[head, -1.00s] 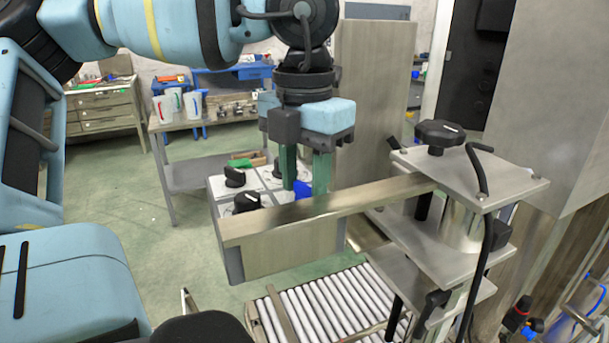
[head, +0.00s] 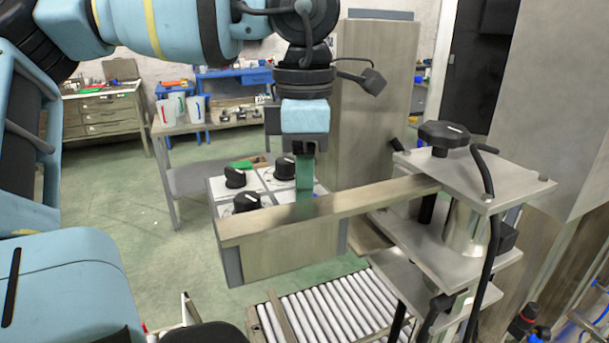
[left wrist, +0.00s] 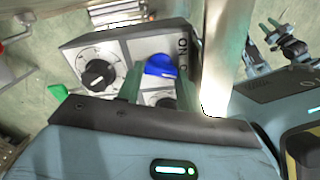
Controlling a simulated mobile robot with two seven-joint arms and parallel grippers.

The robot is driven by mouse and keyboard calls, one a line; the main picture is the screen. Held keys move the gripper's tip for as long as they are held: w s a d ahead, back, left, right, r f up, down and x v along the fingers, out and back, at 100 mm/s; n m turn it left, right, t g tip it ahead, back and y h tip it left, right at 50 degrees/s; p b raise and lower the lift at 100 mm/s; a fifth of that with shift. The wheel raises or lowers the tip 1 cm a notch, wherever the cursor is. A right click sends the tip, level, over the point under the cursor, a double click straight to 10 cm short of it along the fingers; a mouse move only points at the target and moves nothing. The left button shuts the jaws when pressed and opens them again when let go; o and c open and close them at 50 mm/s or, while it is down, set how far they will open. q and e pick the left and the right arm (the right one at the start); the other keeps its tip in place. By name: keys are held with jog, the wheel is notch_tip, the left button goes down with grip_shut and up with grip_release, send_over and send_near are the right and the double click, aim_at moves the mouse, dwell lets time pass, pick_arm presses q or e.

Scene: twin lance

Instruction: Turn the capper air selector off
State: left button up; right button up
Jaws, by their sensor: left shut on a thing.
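A control box (head: 285,247) with a pale top panel carries several knobs. Three black knobs show in the head view: front (head: 246,202), left (head: 235,177) and back (head: 284,167). My left gripper (head: 304,185) points down at the panel's right part, its fingers seen nearly edge-on. In the left wrist view a blue knob (left wrist: 162,66) sits between the two green fingers, which are shut on it. The head view hides this knob behind the fingers. A black knob (left wrist: 98,75) is beside it. What seem to be my right gripper's fingers (left wrist: 269,29) show small at upper right.
A flat metal bar (head: 330,212) runs along the box's front to a metal stand with a black handwheel (head: 443,133). A roller conveyor (head: 325,305) lies below. A tall metal panel (head: 375,95) stands behind the gripper. Open green floor is at left.

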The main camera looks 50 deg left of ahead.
pick_arm(q)
jog(key=shift+m, duration=0.9)
jog(key=o, duration=0.7)
notch_tip(320, 180, up, 8)
jog(key=shift+f, duration=0.1)
dwell(0.5)
